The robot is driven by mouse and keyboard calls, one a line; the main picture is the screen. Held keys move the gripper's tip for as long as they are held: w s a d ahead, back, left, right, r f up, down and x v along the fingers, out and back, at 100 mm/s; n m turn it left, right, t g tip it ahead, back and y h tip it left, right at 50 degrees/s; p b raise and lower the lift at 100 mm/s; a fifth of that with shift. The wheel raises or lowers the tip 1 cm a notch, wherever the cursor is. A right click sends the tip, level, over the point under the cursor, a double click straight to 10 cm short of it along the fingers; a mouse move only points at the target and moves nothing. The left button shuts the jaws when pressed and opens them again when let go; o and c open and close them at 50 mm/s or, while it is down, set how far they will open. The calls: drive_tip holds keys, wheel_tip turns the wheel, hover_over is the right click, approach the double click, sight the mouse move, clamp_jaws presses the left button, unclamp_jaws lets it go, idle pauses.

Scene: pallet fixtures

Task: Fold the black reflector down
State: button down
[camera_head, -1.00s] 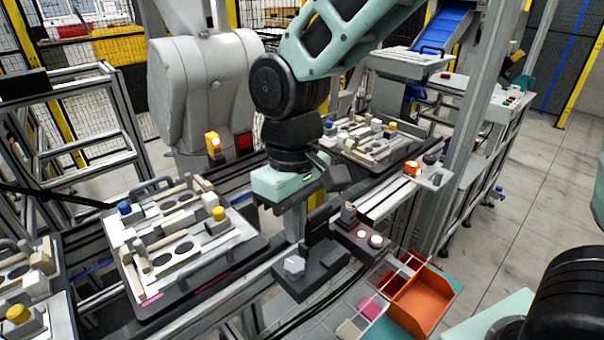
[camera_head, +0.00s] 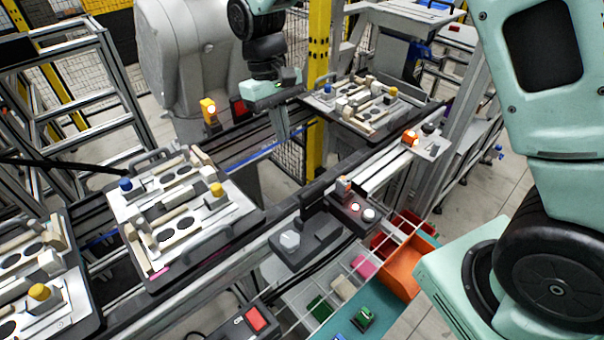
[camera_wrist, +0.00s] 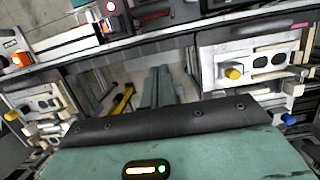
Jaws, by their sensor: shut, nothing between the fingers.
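A black upright plate (camera_head: 320,204), which looks like the black reflector, stands at the back edge of a dark fixture (camera_head: 306,254) on the near rail. A white hexagonal part (camera_head: 289,240) sits in front of it on this fixture. My gripper (camera_head: 283,138) is shut and empty, pointing down above the gap between the two rails. It is behind and left of the plate, clear of it. In the wrist view its fingers (camera_wrist: 160,84) show close together, and I cannot make out the plate clearly there.
A box with lit buttons (camera_head: 356,208) adjoins the fixture. Pallets stand left (camera_head: 245,228) and at the back right (camera_head: 420,112), carrying several parts. Open bins (camera_head: 409,268) lie at the front right. A yellow post (camera_head: 319,45) stands close behind my gripper.

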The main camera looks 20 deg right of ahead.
drive_tip(key=p, duration=0.3)
approach(312, 202)
drive_tip(key=w+a+f, duration=0.1)
drive_tip(key=w+f, duration=0.3)
drive_tip(key=w, duration=0.1)
drive_tip(key=shift+s+d+f+p, duration=0.15)
drive_tip(key=shift+s+p, duration=0.1)
drive_tip(key=shift+s, duration=0.35)
drive_tip(key=shift+s+d+f+p, duration=0.1)
drive_tip(key=shift+s+d+p, duration=0.15)
drive_tip(key=shift+s, duration=0.4)
drive_tip(key=shift+s+d+f+p, duration=0.15)
drive_tip(key=shift+s+p, duration=0.15)
drive_tip(key=shift+s, duration=0.3)
